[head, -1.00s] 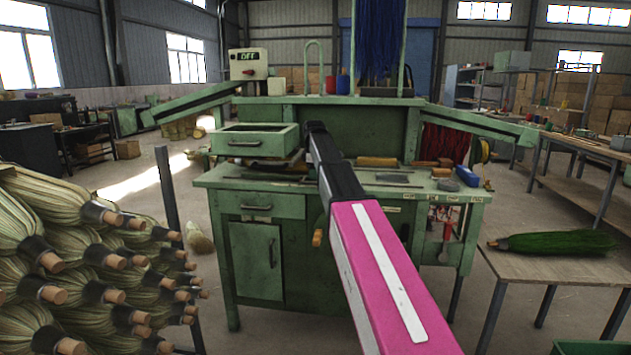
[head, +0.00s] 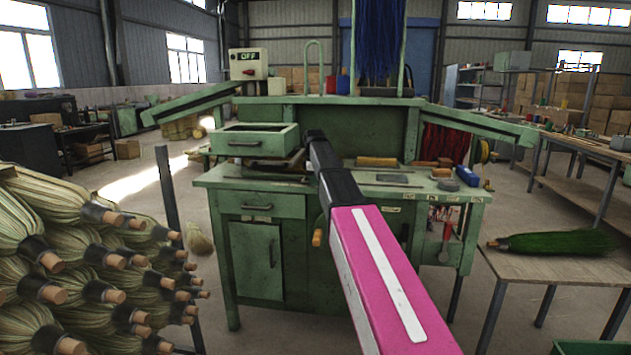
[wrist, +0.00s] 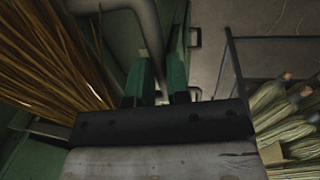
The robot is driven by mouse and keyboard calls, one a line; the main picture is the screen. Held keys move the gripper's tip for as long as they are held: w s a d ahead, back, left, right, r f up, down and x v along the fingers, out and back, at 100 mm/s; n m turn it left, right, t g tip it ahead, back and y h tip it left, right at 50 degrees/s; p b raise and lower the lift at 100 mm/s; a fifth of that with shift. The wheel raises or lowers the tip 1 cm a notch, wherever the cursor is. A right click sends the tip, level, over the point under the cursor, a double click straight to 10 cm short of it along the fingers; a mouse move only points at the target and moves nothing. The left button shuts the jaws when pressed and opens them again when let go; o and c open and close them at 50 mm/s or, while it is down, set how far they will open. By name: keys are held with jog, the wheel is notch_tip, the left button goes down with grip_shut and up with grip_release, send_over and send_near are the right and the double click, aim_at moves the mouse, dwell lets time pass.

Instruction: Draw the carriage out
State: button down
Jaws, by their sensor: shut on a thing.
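The green winding bench (head: 265,178) stands ahead. My arm reaches to its top, and its black end hides my gripper and most of the carriage in the head view. In the wrist view my gripper (wrist: 160,88) has its two fingers close together around the end of a grey bent bar (wrist: 148,35). The bar seems to belong to the carriage, but its outline is too dark to be sure. A dark piece (head: 290,163) shows just left of my arm on the bench top, beside the open green tray (head: 255,140).
A pile of brooms (head: 75,270) is at the left, with a dark post (head: 169,200) beside it. A side table (head: 560,270) with a green broom (head: 558,242) is at the right. Floor is clear in front of the bench. Straw (wrist: 45,50) fills the wrist view's left.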

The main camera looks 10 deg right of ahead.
jog(key=s+d, duration=0.3)
jog(key=d, duration=0.8)
jog(key=s+d, duration=0.4)
jog(key=d, duration=0.7)
jog(key=s+d, duration=0.4)
jog(key=d, duration=0.7)
jog(key=shift+d, duration=0.4)
jog(key=c, duration=1.1)
grip_release()
notch_tip(320, 180, up, 11)
jog(key=s, duration=0.2)
jog(key=shift+a+f, duration=0.2)
jog(key=shift+a, duration=0.1)
